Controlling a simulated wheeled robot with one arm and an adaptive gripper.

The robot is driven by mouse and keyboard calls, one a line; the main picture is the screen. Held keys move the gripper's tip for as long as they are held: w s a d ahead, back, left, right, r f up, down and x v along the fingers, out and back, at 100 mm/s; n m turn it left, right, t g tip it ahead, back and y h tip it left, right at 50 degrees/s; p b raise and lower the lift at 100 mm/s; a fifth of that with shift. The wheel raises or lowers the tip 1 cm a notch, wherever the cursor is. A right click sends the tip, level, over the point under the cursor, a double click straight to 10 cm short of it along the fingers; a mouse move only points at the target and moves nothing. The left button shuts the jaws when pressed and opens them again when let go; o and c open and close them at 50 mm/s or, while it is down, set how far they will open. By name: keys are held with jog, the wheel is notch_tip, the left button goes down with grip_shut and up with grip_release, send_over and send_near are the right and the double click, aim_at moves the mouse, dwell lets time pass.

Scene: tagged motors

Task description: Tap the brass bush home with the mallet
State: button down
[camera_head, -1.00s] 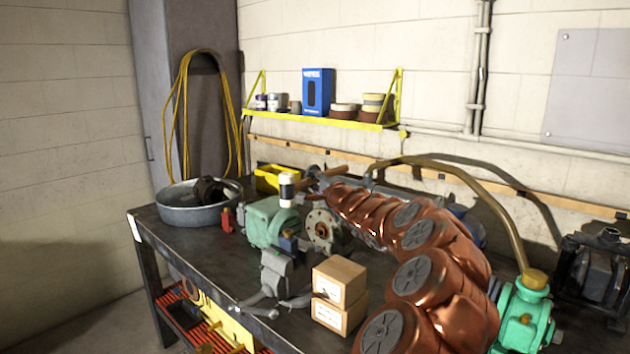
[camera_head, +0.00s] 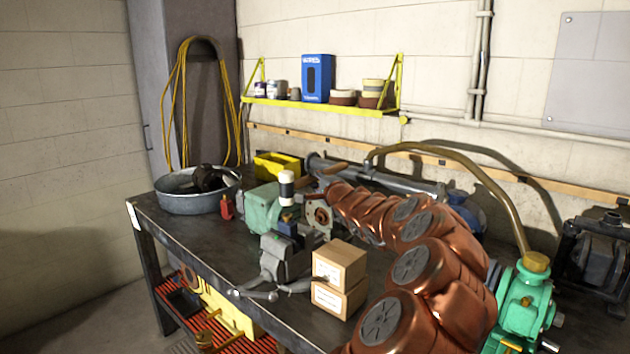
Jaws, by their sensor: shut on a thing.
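The mallet, with its black-and-white head (camera_head: 287,188), is upright above the vise (camera_head: 285,258) on the workbench. Its wooden handle runs back to the right to my gripper (camera_head: 316,181), which is shut on it at the end of my copper-coloured arm. A small blue block (camera_head: 288,228) sits at the vise's jaws, just below the mallet head; I cannot tell whether they touch. I cannot make out the brass bush for certain. A grey flange (camera_head: 318,214) with a copper-brown centre stands just right of the green motor (camera_head: 264,207), partly behind my arm.
Two stacked cardboard boxes (camera_head: 339,278) stand close right of the vise. A metal basin (camera_head: 182,204) and a yellow bin (camera_head: 277,164) are behind. A green pump (camera_head: 522,305) with a brass hose is at the right. The bench's front left is clear.

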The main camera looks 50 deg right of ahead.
jog(key=shift+s+a+f+b, duration=0.1)
jog(key=shift+f+b, duration=1.8)
jog(key=shift+b, duration=0.8)
jog(key=shift+r+p, duration=0.95)
jog(key=shift+r, duration=0.85)
jog(key=shift+f, duration=0.1)
